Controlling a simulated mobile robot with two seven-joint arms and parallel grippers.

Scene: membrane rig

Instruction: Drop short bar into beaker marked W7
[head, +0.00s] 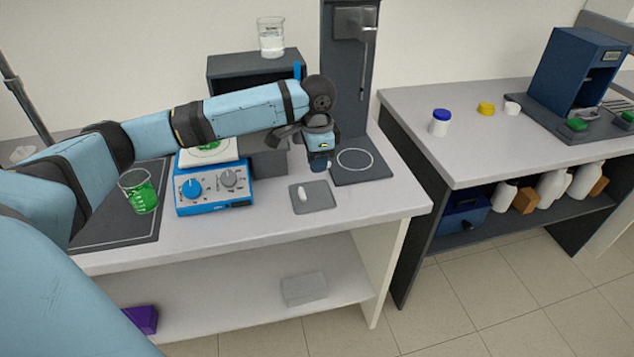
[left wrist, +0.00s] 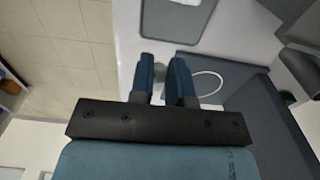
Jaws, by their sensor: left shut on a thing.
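My left gripper (head: 319,164) points down above the bench, behind the small grey mat (head: 318,203). In the left wrist view its two blue fingers (left wrist: 166,70) are close together on a small grey piece (left wrist: 160,73), mostly hidden, which looks like a short bar. A white bar (head: 303,194) lies on the mat. A beaker of green liquid (head: 139,193) stands on the dark mat at left. A beaker of clear liquid (head: 271,38) stands on a dark box. No W7 mark is legible on either. My right gripper is out of view.
A blue stirrer (head: 213,190) with something green on its top stands under my left arm. A dark stand (head: 350,90) with a white ring on its base (head: 368,176) is right of the gripper. The bench's front edge (head: 385,221) is clear.

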